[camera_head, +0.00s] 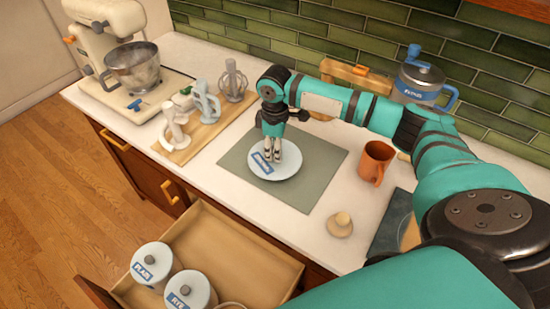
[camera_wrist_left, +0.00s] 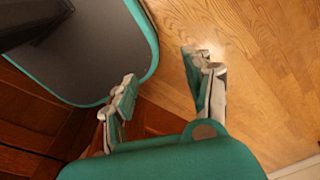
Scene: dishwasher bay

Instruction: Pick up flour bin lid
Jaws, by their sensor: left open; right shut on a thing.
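A pale blue-white round lid (camera_head: 288,170) with a blue label shows over the grey-green mat (camera_head: 315,158) on the counter. I take it for the flour bin lid; its label is too small to read. My right gripper (camera_head: 272,155) points down at the lid's middle and is shut on it. The fingers hide the part they grip. I cannot tell whether the lid rests on the mat or is slightly above it. My left gripper (camera_wrist_left: 163,95) is open and empty in the left wrist view, with wooden floor beyond it.
An open drawer (camera_head: 262,250) holds two lidded bins (camera_head: 152,264) at the front. A brown mug (camera_head: 375,162), a cream knobbed piece (camera_head: 340,225) and a blue-handled canister (camera_head: 425,82) stand right. Left are a mixer (camera_head: 118,65) and a board (camera_head: 205,132) with whisk attachments.

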